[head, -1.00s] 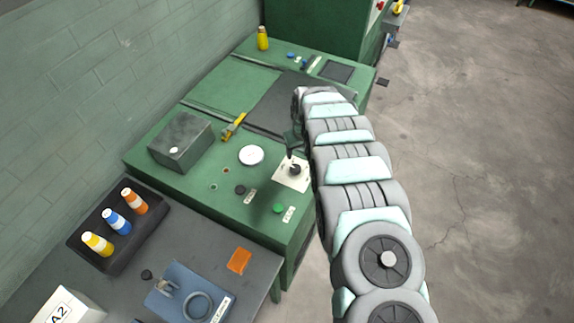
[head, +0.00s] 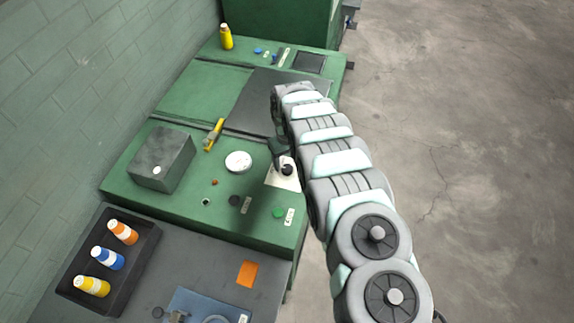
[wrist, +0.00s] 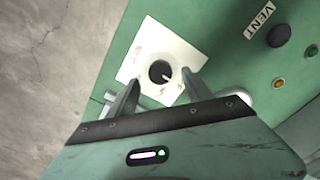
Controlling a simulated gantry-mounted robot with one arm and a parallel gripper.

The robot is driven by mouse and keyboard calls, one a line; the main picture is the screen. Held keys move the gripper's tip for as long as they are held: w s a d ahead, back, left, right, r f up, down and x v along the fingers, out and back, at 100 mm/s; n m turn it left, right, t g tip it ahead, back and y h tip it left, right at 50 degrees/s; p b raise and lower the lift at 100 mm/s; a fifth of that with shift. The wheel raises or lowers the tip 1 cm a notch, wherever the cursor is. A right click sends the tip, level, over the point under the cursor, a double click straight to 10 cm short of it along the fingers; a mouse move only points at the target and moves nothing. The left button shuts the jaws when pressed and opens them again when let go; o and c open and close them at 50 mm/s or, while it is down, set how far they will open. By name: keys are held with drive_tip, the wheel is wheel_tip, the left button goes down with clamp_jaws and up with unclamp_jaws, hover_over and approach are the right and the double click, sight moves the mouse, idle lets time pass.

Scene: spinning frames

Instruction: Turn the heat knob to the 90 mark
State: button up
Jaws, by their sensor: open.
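The heat knob is a dark round knob (wrist: 160,72) with a white pointer line, on a white square dial plate (wrist: 150,48). In the head view the knob (head: 287,169) and its plate (head: 283,182) sit near the right edge of the green machine top. My gripper (wrist: 157,82) is open, with one finger on each side of the knob in the wrist view. I cannot tell whether the fingers touch it. The dial marks are too blurred to read. In the head view my gripper (head: 279,158) is partly hidden by my arm.
A white round disc (head: 238,161), a black button (head: 235,200) and a green button (head: 278,212) are on the machine top near the knob. A grey box (head: 161,158) stands at left. A dark bottle tray (head: 135,265) and orange square (head: 247,273) lie on the front table.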

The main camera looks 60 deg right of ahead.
sight(287, 168)
drive_tip(key=shift+f, duration=1.6)
clamp_jaws()
